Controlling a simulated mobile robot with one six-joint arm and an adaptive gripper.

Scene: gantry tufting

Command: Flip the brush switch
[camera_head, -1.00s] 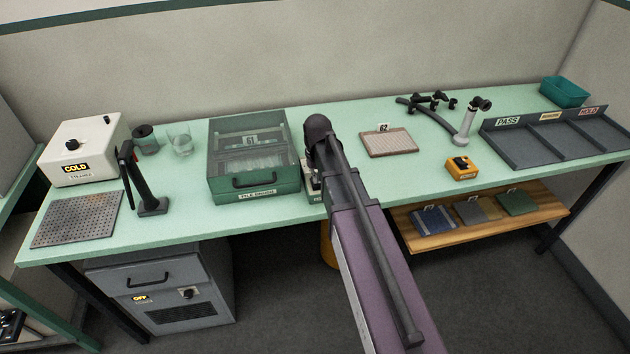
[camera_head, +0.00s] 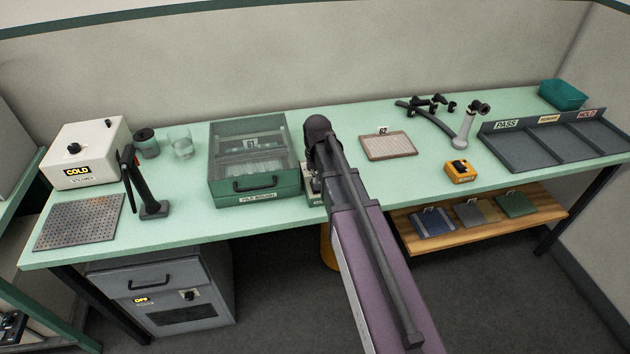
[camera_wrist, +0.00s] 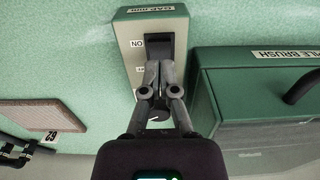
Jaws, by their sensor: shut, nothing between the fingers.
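The switch box (camera_wrist: 132,37) is a pale grey-green box beside the pile brush unit. In the wrist view it carries a black switch (camera_wrist: 181,45) in a dark slot, with a label reading ON beside it and a second label partly hidden. A dark round knob (camera_wrist: 159,116) shows below, between my fingers. My gripper (camera_wrist: 158,66) is shut and empty, its fingertips over the box at the slot. I cannot tell whether they touch the switch. The green pile brush unit (camera_head: 254,188) has a clear lid and black handle. In the head view my arm hides most of the switch box.
A white steamer (camera_head: 84,153) reading COLD and a black upright handle (camera_head: 149,207) stand left. Dark sorting trays (camera_head: 556,139) are at the right.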

